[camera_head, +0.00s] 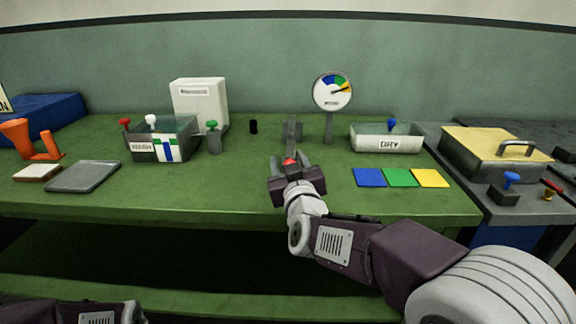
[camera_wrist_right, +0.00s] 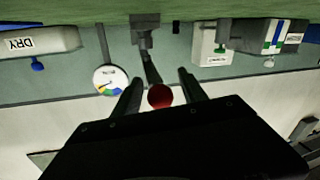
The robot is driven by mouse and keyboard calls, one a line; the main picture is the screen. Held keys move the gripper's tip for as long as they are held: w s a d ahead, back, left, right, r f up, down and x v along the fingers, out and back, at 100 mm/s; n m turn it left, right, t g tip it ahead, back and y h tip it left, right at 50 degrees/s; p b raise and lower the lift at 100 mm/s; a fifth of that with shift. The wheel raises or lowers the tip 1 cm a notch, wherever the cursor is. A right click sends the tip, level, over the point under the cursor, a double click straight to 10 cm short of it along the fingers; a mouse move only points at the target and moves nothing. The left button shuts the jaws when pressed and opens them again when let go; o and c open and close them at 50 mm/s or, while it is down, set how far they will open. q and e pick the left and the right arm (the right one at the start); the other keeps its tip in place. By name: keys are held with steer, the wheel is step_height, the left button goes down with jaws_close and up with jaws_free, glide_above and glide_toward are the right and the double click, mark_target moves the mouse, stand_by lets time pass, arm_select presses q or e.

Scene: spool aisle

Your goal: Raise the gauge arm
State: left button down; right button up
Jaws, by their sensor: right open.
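The gauge arm shows as a short grey lever with a red ball knob (camera_head: 290,162) on a grey post (camera_head: 291,132) at the middle of the green bench. In the right wrist view, which looks upside down, the lever (camera_wrist_right: 151,70) runs from its mount to the red knob (camera_wrist_right: 160,96). My right gripper (camera_head: 289,167) is open, with its fingers (camera_wrist_right: 158,84) on either side of the knob. I cannot tell if they touch it. A round dial gauge (camera_head: 332,92) with coloured sectors stands right of the post. My left gripper is out of view.
A WASH bin (camera_head: 143,147) and a white box (camera_head: 201,100) stand to the left. A DRY tray (camera_head: 387,140) is to the right, with blue, green and yellow squares (camera_head: 401,178) in front.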

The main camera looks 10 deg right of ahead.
steer(key=shift+w, duration=0.35)
steer(key=shift+c, duration=0.3)
steer(key=shift+d, duration=0.1)
jaws_close()
steer(key=shift+f, duration=0.1)
stand_by(0.8)
